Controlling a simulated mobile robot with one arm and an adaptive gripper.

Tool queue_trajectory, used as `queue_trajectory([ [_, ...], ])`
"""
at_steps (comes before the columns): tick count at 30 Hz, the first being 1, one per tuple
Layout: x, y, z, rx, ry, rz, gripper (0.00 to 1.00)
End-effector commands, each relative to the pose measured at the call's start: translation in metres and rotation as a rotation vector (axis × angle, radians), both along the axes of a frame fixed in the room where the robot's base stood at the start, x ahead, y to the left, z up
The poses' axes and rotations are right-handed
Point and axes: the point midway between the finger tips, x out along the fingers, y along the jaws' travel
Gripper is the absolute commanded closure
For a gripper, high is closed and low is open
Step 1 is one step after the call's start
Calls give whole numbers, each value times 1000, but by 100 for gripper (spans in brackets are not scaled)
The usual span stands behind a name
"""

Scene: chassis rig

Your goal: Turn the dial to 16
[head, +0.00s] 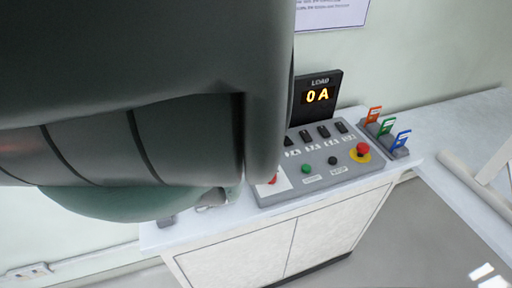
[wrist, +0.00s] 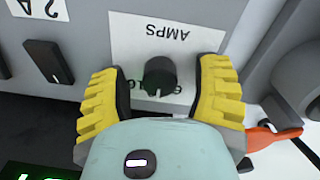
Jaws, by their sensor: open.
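The dial (wrist: 161,74) is a round black knob on a white plate marked AMPS (wrist: 169,33), upside down in the wrist view. My gripper (wrist: 158,82) is open, with one yellow ribbed finger on each side of the dial. Gaps show between the fingers and the knob. The scale marking is partly covered, and I cannot read the dial's setting. The LOAD display (head: 318,96) in the head view reads 0 A.
The grey control panel (head: 317,178) holds black switches, a green button (head: 306,169), a black button (head: 332,160) and a red emergency stop (head: 362,149) on yellow. Orange, green and blue tags (head: 387,127) stand at the right of the white cabinet (head: 290,232).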

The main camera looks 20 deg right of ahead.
Motion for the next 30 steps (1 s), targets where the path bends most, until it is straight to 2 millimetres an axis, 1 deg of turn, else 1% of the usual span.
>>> queue_trajectory([
  [4,0,0,0,0,0,0,37],
  [5,0,0,0,0,0,0,32],
  [24,0,0,0,0,0,0,98],
  [25,0,0,0,0,0,1,100],
  [30,0,0,0,0,0,-2,100],
])
